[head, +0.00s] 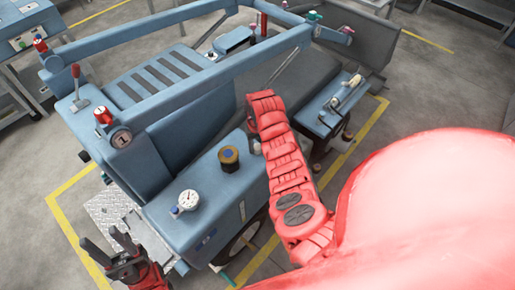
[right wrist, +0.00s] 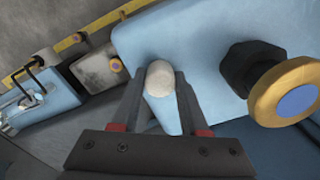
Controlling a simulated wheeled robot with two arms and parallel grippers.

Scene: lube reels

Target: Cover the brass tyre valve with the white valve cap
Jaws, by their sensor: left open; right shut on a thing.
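The white valve cap (right wrist: 159,77) is a pale rounded piece between the two fingers of my right gripper (right wrist: 159,88), which is shut on it. In the right wrist view the cap shows over the light blue top of the cart. In the head view my red right arm hides most of this gripper. My left gripper (head: 112,242) is open and empty at the lower left, beside the cart's front corner. I cannot pick out the brass tyre valve in either view.
The blue cart (head: 220,190) carries a dial gauge (head: 187,201) and a black and brass knob with a blue centre (head: 229,158). The knob (right wrist: 287,95) stands right of my right gripper. A wheel (head: 240,243) shows below the cart. A side tray (head: 335,105) holds tools.

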